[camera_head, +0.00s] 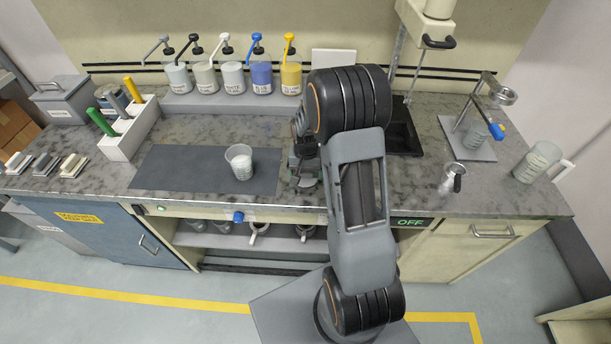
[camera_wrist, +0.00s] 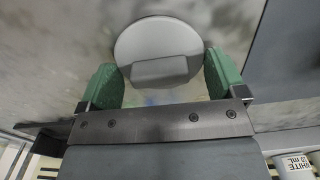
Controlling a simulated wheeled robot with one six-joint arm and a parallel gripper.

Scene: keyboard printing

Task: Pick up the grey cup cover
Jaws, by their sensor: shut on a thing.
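The grey cup cover (camera_wrist: 158,42) is a round light-grey disc with a raised block-shaped handle (camera_wrist: 160,69), seen in the wrist view. My gripper (camera_wrist: 162,76) has green finger pads, one on each side of the handle, and is shut on the cover. I cannot tell how high the cover is above the counter. In the head view my gripper (camera_head: 306,165) is partly hidden behind my arm, over the counter right of the dark mat, and the cover cannot be made out there.
A clear cup with white contents (camera_head: 240,162) stands on the dark mat (camera_head: 175,170). Several pump bottles (camera_head: 232,78) line the back shelf. A metal cup with a dark handle (camera_head: 452,180) and a large beaker (camera_head: 538,162) stand right. A tool holder (camera_head: 130,130) stands left.

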